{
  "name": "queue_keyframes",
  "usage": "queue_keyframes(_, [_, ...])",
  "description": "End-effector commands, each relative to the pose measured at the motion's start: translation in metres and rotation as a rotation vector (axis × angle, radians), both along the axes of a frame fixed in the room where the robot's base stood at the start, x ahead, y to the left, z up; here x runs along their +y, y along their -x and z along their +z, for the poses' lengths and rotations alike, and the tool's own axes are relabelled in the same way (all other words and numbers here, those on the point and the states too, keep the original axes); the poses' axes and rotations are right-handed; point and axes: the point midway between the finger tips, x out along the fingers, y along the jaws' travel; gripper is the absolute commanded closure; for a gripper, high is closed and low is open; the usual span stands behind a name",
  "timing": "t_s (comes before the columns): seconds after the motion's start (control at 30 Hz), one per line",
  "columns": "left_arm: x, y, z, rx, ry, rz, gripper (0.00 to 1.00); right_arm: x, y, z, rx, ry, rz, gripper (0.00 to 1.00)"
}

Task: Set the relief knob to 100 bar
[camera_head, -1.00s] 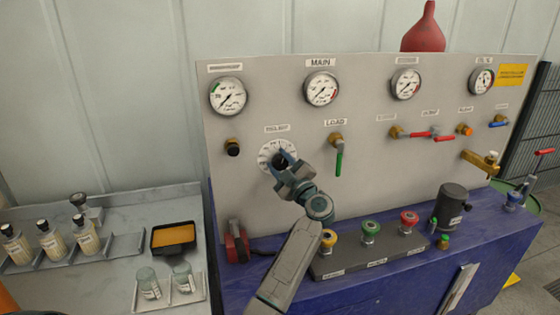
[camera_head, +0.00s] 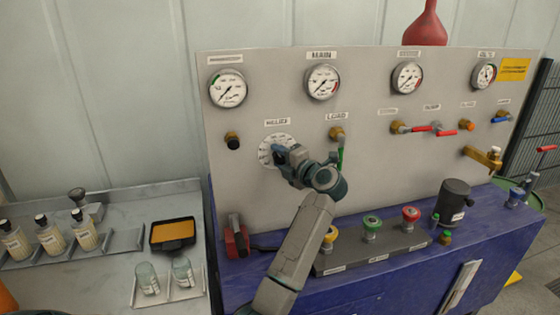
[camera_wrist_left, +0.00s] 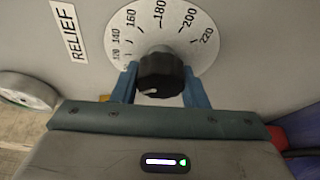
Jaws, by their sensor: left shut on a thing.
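The relief dial (camera_head: 266,148) is a white disc on the grey panel, below the left gauge. In the left wrist view, the dial (camera_wrist_left: 137,32) reads from 120 up to 220, and its lower part is hidden. The black knob (camera_wrist_left: 160,72) sits at its centre, with a white mark low on its face, left of centre. My left gripper (camera_head: 283,153) is at the knob. In the left wrist view, the blue fingers of the gripper (camera_wrist_left: 160,88) are on both sides of the knob, shut on it. My right gripper is not in view.
The load valve (camera_head: 337,135) with its green lever is close to the right of my left gripper. Coloured knobs, including a yellow one (camera_head: 331,234), stand on the bench below. A side table holds bottles and an orange-filled tray (camera_head: 172,232).

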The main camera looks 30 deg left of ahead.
Motion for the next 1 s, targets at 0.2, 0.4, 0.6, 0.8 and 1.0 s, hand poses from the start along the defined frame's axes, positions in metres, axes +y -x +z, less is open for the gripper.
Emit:
queue_keyframes(0.2, [-0.0001, 0.0001, -0.0029, -0.078, 0.070, 0.001, 0.83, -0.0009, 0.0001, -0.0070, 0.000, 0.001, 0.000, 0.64])
queue_keyframes(0.4, [-0.0001, 0.0002, -0.0028, -0.113, 0.101, 0.000, 0.83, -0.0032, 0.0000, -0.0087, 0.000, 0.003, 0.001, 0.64])
queue_keyframes(0.6, [-0.0002, 0.0001, -0.0028, -0.123, 0.110, 0.000, 0.83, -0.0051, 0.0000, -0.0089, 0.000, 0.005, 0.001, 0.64])
queue_keyframes(0.8, [-0.0003, 0.0001, -0.0029, -0.123, 0.110, 0.000, 0.83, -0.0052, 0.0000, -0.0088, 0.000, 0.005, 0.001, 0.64])
queue_keyframes(1.0, [-0.0003, 0.0001, -0.0026, -0.123, 0.110, 0.000, 0.39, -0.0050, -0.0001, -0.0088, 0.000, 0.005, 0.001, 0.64])
